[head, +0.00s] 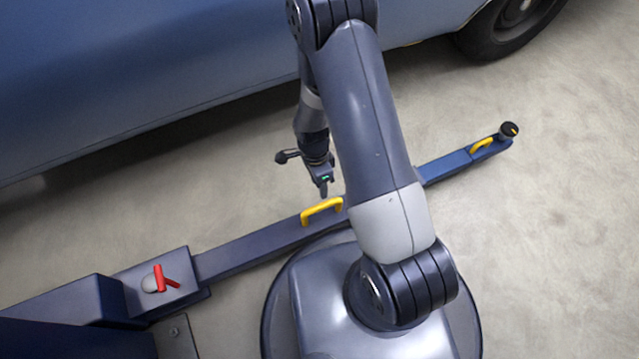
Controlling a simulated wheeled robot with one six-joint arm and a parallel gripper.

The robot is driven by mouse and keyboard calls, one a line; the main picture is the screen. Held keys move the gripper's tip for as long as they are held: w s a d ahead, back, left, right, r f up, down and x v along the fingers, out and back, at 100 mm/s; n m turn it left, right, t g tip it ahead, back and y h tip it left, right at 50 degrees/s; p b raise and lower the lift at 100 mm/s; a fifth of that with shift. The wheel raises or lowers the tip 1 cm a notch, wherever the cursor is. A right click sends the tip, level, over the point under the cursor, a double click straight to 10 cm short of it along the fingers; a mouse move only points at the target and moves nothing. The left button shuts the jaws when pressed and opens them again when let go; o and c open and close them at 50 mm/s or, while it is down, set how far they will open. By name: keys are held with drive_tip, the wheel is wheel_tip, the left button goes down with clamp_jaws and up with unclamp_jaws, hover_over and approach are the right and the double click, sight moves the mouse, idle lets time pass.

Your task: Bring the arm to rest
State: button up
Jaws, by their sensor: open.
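My arm reaches up from my round base and bends down on its far side. My gripper (323,192) points downward at the left of the thick arm link, and it is open. It is just above a yellow handle (320,211) on a long dark blue beam (250,243), with a small gap showing between them in this view. I see nothing between the fingers, though they are small here. Part of the beam is hidden behind my arm.
A blue car (150,70) with a dark wheel (508,25) stands behind the arm. A red lever (166,279) sits on a block at the left. A second yellow handle (482,145) and a black knob (509,130) are at the beam's right end. Floor (560,220) at right is clear.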

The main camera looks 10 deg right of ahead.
sight(322, 206)
drive_tip(key=shift+f, duration=0.1)
drive_tip(key=f+b, duration=0.1)
drive_tip(key=f, duration=0.2)
drive_tip(key=s+f+b, duration=0.1)
drive_tip(key=f+b, duration=0.1)
drive_tip(key=f, duration=0.2)
drive_tip(key=f+b, duration=0.1)
drive_tip(key=f, duration=0.2)
drive_tip(key=shift+s+d+f, duration=0.2)
drive_tip(key=shift+s+f, duration=0.1)
drive_tip(key=shift+s, duration=0.1)
drive_tip(key=shift+w+r, duration=0.1)
drive_tip(key=shift+w, duration=0.15)
drive_tip(key=shift+w+a, duration=0.25)
drive_tip(key=shift+w, duration=0.4)
drive_tip(key=shift+s, duration=0.1)
